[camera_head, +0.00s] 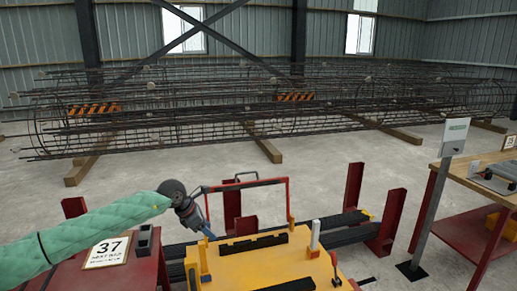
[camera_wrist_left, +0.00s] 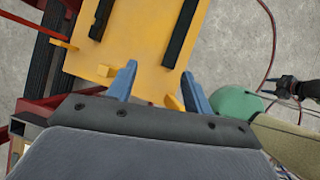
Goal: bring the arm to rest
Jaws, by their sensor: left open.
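My left arm, in a green quilted sleeve, comes in from the left in the head view. My left gripper (camera_head: 206,229) points down beside the yellow plate (camera_head: 236,265), by its left rear corner. In the left wrist view, my left gripper (camera_wrist_left: 158,74) has its two blue fingers apart with nothing between them. The yellow plate (camera_wrist_left: 135,40) with black strips lies beyond the fingertips there. A dark jointed part (camera_wrist_left: 290,88) shows at the right edge of that view; I cannot tell if it is my right gripper.
A long rebar cage (camera_head: 300,105) rests on wooden beams behind. A red tubular frame (camera_head: 289,200) stands close to my left gripper. A sign reading 37 (camera_head: 107,252) is on the red stand at left. A grey post (camera_head: 440,190) and a workbench stand at right.

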